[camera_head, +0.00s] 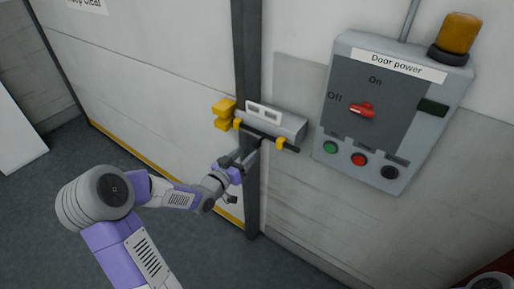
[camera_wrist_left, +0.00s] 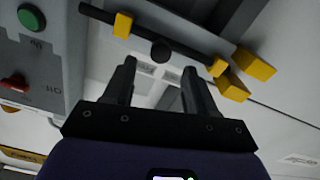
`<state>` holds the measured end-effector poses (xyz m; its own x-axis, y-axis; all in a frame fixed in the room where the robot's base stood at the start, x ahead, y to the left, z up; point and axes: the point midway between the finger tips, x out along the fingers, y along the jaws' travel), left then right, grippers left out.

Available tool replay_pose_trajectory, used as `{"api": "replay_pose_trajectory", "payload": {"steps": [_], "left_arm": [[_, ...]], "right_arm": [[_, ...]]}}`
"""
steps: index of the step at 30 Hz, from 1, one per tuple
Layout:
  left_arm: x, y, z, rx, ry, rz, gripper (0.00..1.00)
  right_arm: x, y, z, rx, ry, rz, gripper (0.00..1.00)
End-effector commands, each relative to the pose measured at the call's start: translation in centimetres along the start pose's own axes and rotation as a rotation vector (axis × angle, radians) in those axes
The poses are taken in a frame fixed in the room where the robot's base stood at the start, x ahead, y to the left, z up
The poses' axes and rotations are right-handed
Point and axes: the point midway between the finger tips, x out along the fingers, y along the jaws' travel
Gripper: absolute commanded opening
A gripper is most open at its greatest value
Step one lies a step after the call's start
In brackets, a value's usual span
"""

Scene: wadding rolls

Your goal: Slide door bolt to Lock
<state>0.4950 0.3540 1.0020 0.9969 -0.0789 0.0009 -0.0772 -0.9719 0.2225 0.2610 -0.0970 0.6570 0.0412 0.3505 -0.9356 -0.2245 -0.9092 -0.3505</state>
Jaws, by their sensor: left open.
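The door bolt is a dark rod (camera_head: 289,147) in yellow brackets (camera_head: 281,143) under a grey housing (camera_head: 290,122) beside the dark door post. The rod also shows in the left wrist view (camera_wrist_left: 195,52), with a round dark knob (camera_wrist_left: 160,50) partway along. A yellow two-part catch (camera_head: 224,107) is on the door side; it also shows in the left wrist view (camera_wrist_left: 255,65). The rod's end is near the bracket by the catch; I cannot tell if it enters. My left gripper (camera_wrist_left: 159,68) is open, its fingertips either side of the knob's line in the picture. Contact is unclear.
A grey door power box (camera_head: 345,140) with a red switch (camera_head: 362,110), several buttons and an amber lamp (camera_head: 460,33) is right of the bolt. The pale door (camera_head: 160,90) is at left.

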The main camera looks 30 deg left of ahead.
Motion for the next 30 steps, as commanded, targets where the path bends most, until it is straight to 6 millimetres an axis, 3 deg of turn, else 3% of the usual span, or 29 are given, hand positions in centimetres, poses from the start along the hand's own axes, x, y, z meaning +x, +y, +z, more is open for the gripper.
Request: {"api": "replay_pose_trajectory", "payload": {"steps": [13,25,30], "left_arm": [[6.3,0.0,0.0,0.000,0.003,0.001,0.57],[7.2,0.0,0.0,0.000,0.000,-0.001,0.57],[7.2,0.0,0.0,0.000,0.000,-0.001,0.32]], "right_arm": [[1.2,0.5,-0.1,0.000,0.000,0.000,0.45],[1.3,0.5,-0.1,0.000,0.000,0.000,0.45],[1.3,0.5,-0.1,0.000,0.000,0.000,0.45]]}}
